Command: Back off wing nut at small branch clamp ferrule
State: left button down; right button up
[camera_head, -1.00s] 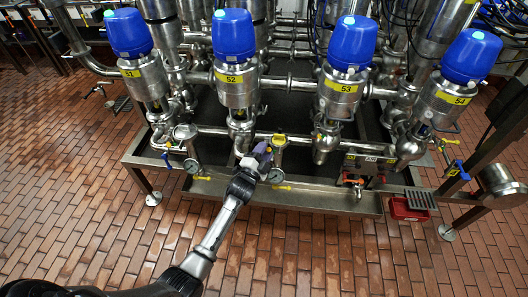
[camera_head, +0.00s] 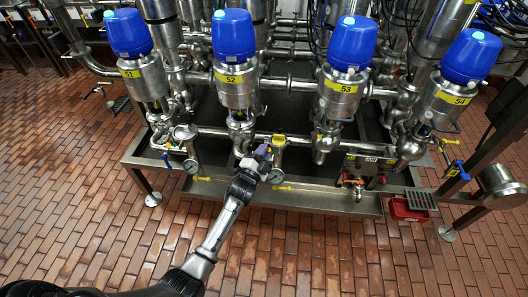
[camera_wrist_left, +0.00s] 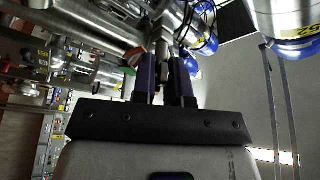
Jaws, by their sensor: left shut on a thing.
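My left gripper (camera_head: 262,153) reaches in from below to the small pipework under the valve labelled 52 (camera_head: 238,85). Its two dark purple fingers (camera_wrist_left: 164,82) are shut on a small metal part of the clamp, seen between their tips in the left wrist view. This fits the wing nut (camera_wrist_left: 162,58), but its wings and thread are too small and too covered to make out. The clamp ferrule itself is mostly hidden by the fingers. My right gripper is not in view.
A pressure gauge (camera_head: 276,176) and a yellow-topped fitting (camera_head: 279,140) stand close to the right of the fingers. Another gauge (camera_head: 191,166) is to the left. The drip tray edge (camera_head: 310,204) runs below. Open brick floor (camera_head: 110,220) lies in front.

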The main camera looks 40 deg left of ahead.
pick_arm(q)
jog(key=n, duration=0.2)
jog(key=shift+f+n+y+b, duration=0.15)
jog(key=shift+n+y+b, duration=0.15)
jog(key=shift+y+b, duration=0.1)
jog(key=n+y, duration=0.2)
jog(key=n, duration=0.1)
jog(key=shift+d+n+t, duration=0.1)
jog(key=shift+n+t, duration=0.2)
jog(key=n+y, duration=0.2)
jog(key=n, duration=0.2)
jog(key=n+g+y, duration=0.1)
jog(key=n, duration=0.3)
jog(key=shift+w+y+b, duration=0.1)
jog(key=shift+y+b, duration=0.2)
jog(key=shift+y, duration=0.1)
jog(key=shift+n, duration=0.3)
jog(key=c, duration=1.3)
grip_release()
jog(key=shift+o, duration=0.2)
